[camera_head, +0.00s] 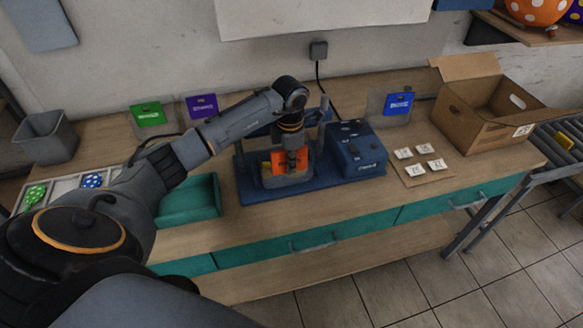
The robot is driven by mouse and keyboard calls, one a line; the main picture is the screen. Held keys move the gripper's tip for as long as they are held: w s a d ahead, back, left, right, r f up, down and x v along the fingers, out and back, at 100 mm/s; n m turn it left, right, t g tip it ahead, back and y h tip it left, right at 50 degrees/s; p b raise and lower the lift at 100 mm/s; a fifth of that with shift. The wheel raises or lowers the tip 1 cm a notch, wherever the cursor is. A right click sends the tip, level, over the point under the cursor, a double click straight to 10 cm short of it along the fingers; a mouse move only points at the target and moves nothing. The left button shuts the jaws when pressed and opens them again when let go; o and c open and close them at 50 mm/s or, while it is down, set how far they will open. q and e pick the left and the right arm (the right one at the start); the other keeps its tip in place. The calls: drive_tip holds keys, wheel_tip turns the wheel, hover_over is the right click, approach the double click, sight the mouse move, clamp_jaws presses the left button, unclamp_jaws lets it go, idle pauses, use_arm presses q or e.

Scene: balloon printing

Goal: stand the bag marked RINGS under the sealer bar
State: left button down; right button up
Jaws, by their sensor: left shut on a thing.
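My left gripper (289,140) reaches over the blue sealer (357,152) and points down. It is shut on a bag with an orange label (279,164), held upright just above or on the sealer's base (246,187), near the sealer bar (262,131). The gripper hides part of the bar and the bag, so I cannot tell whether the bag touches the base. Its marking is too small to read. Bags with green (150,114), purple (202,105) and blue (398,104) labels stand along the back of the table. My right gripper is out of view.
A teal tray (203,207) lies left of the sealer. A sectioned tray (63,185) holds patterned balloons at the far left, below a grey bin (47,137). White cards (424,149) lie on a board at right, beside an open cardboard box (470,123).

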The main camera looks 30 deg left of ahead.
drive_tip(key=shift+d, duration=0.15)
use_arm(q)
drive_tip(key=c, duration=1.3)
unclamp_jaws()
drive_tip(key=shift+c, duration=0.2)
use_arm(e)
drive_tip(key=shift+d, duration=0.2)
use_arm(q)
wheel_tip(320, 180, up, 7)
drive_tip(key=s+d+p, duration=0.2)
drive_tip(key=p, duration=0.3)
drive_tip(key=shift+p, duration=0.3)
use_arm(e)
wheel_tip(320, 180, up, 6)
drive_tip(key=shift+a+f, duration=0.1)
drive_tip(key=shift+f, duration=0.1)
use_arm(q)
drive_tip(key=shift+d, duration=0.1)
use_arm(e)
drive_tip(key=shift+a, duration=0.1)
